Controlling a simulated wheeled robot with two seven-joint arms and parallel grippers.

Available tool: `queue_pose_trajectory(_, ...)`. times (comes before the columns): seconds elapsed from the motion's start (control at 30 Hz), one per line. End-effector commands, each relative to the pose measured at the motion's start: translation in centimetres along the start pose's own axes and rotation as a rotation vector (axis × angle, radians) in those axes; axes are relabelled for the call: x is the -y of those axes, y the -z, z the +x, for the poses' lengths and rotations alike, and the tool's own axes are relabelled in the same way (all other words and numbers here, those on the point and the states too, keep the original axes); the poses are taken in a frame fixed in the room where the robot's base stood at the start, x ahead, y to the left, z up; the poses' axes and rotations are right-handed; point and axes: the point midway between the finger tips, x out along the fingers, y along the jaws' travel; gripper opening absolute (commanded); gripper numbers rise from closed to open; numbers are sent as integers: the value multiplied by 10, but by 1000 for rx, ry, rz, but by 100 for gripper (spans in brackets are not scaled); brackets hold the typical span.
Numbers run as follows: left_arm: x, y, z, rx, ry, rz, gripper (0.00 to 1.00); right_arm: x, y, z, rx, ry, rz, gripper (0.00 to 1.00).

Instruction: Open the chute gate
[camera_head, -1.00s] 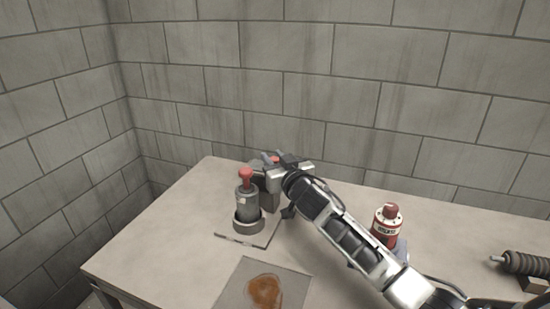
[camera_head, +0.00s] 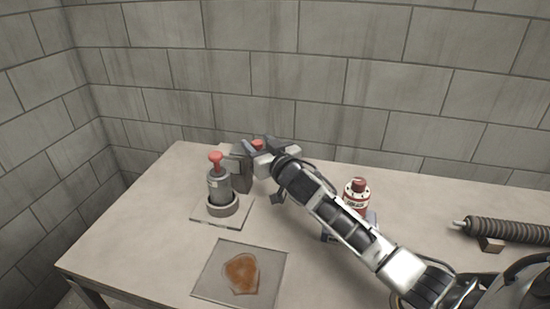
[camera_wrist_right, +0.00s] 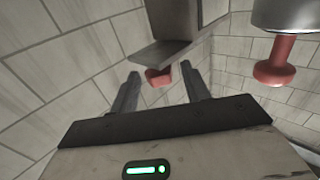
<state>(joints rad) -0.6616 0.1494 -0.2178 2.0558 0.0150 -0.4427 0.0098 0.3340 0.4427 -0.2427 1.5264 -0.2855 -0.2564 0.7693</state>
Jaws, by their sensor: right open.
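A grey box-like chute body (camera_head: 236,172) stands at the back left of the table, right behind a grey cylinder (camera_head: 219,187) with a red knob on top. A second red knob (camera_head: 258,145) shows by the chute, partly hidden by my right gripper (camera_head: 259,151). In the right wrist view the chute's grey housing and flat plate (camera_wrist_right: 160,50) hang into the picture, and the red knob (camera_wrist_right: 158,77) lies between the two fingertips. My right gripper (camera_wrist_right: 160,75) is open; whether its fingers touch the knob I cannot tell. My left gripper is not in view.
A red and white grease can (camera_head: 356,194) stands right behind my right forearm. A coiled spring part (camera_head: 505,230) lies at the far right. A flat plate with a brown stain (camera_head: 205,283) lies in front. The table's left side is clear; block walls stand behind.

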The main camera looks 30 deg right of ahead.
Motion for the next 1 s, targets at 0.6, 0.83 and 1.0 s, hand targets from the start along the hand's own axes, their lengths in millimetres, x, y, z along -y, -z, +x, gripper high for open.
queue_pose_trajectory(0.6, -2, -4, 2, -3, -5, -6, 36, 0, -2, -132, 3, 0, 0, 47)
queue_pose_trajectory(0.83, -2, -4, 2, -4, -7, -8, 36, 0, 0, -149, 1, 1, 0, 47)
queue_pose_trajectory(1.0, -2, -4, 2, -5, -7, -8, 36, 0, 0, -150, 0, 1, 0, 47)
